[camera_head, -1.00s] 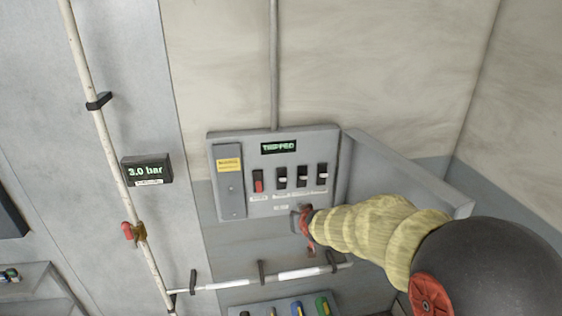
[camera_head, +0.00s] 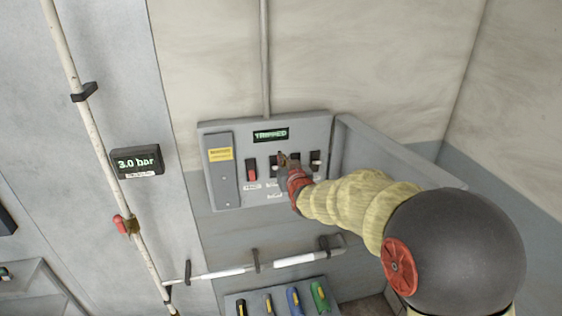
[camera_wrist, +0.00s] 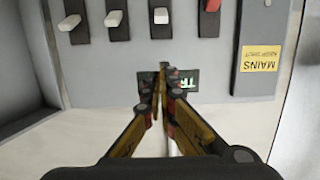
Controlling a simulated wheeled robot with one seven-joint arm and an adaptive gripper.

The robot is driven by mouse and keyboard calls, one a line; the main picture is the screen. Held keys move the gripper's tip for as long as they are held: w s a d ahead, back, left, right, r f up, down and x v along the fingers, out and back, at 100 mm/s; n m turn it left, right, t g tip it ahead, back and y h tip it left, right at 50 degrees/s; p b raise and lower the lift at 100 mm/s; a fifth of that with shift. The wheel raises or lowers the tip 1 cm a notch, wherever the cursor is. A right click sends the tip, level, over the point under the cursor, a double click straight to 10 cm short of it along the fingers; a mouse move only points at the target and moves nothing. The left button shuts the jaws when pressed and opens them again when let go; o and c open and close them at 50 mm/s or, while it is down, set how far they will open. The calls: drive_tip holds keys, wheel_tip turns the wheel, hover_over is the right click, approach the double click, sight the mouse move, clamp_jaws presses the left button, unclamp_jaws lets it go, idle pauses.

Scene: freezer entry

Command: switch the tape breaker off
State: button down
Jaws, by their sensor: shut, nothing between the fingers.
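The grey breaker panel (camera_head: 222,128) on the wall has a red switch (camera_head: 252,173) and a row of three black breakers with pale toggles. The left black breaker (camera_head: 274,166) and right one (camera_head: 316,160) show; my gripper partly hides the middle one. The labels are too small to read, so I cannot tell which is the tape breaker. My gripper (camera_head: 284,159) is shut and empty in front of the panel, close to the toggles. In the wrist view its fingertips (camera_wrist: 163,70) overlap the display, and the toggles (camera_wrist: 160,16) appear inverted at the top, apart from the fingers.
The panel display (camera_head: 270,135) reads TRIPPED. A grey cover with a yellow label (camera_head: 220,154) is left of the switches. A side panel (camera_head: 385,165) stands right of the breakers. A white pipe (camera_head: 220,272) and coloured handles (camera_head: 293,300) lie below. A gauge (camera_head: 137,161) reads 3.0 bar.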

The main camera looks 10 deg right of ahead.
sight(275, 149)
drive_tip(key=w, duration=0.3)
drive_tip(key=w+f+p, duration=0.1)
drive_tip(key=w, duration=0.1)
drive_tip(key=w+p, duration=0.1)
drive_tip(key=w, duration=0.2)
drive_tip(key=shift+w+f, duration=0.3)
drive_tip(key=shift+w+f+p, duration=0.15)
drive_tip(key=shift+f+p, duration=0.2)
drive_tip(key=shift+s+f+p, duration=0.2)
drive_tip(key=shift+s+f, duration=0.25)
drive_tip(key=shift+f, duration=0.15)
drive_tip(key=shift+s+f+p, duration=0.2)
drive_tip(key=shift+s+f, duration=0.2)
drive_tip(key=shift+f, duration=0.2)
drive_tip(key=shift+s+f, duration=0.1)
drive_tip(key=shift+f, duration=0.15)
drive_tip(key=shift+f+b, duration=0.15)
drive_tip(key=shift+b, duration=0.25)
